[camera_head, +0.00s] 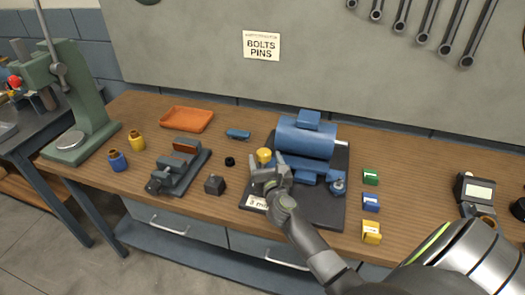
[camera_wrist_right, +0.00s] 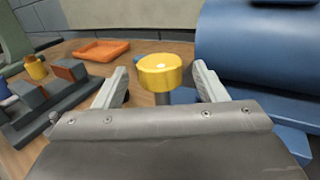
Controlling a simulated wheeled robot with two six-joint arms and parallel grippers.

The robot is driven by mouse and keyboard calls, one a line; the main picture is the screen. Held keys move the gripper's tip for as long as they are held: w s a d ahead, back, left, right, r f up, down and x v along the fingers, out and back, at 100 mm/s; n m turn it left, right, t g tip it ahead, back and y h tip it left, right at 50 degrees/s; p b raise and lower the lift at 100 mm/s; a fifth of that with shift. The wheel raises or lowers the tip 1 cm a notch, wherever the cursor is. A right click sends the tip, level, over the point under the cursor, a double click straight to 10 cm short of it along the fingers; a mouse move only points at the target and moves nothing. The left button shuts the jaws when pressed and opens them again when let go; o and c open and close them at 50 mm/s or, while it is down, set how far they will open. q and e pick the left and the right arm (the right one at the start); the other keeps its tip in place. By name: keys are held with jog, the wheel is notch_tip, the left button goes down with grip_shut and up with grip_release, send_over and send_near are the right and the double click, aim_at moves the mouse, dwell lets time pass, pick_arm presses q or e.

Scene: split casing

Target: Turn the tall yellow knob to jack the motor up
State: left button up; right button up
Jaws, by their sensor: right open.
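The tall yellow knob (camera_head: 264,155) stands upright on a dark post at the left side of the blue motor (camera_head: 305,138). The motor sits on a dark base plate (camera_head: 322,210). My right gripper (camera_head: 266,170) is open, close in front of the knob. In the right wrist view, the knob (camera_wrist_right: 160,72) shows between the two fingers (camera_wrist_right: 160,85), with a gap on each side, and I see no contact. The lower part of the knob's post is hidden behind the gripper body. The left gripper is not in view.
A grey vise (camera_head: 180,168), a dark block (camera_head: 214,185) and an orange tray (camera_head: 187,119) lie to the left. Small green, blue and yellow boxes (camera_head: 371,203) line the right. A green press (camera_head: 75,95) stands far left. The bench front is mostly clear.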

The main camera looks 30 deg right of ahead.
aim_at(267, 153)
jog(key=shift+x, duration=2.25)
jog(key=c, duration=1)
jog(key=shift+h+b, duration=0.3)
jog(key=m+g+h+b, duration=0.1)
jog(key=h, duration=0.1)
jog(key=m+g+h+b, duration=0.1)
jog(key=m+h, duration=0.1)
jog(key=shift+s+d+f+m+g, duration=0.2)
jog(key=shift+f+m+g, duration=0.1)
jog(key=shift+g, duration=0.1)
jog(key=shift+s+d+m+g+h+b, duration=0.1)
jog(key=shift+s+m+g+h+b, duration=0.05)
jog(key=shift+m+g+h+b, duration=0.85)
jog(key=shift+s+d+m+g+h+b, duration=0.15)
jog(key=shift+m+g+h+b, duration=0.55)
jog(key=shift+g+h+b, duration=0.5)
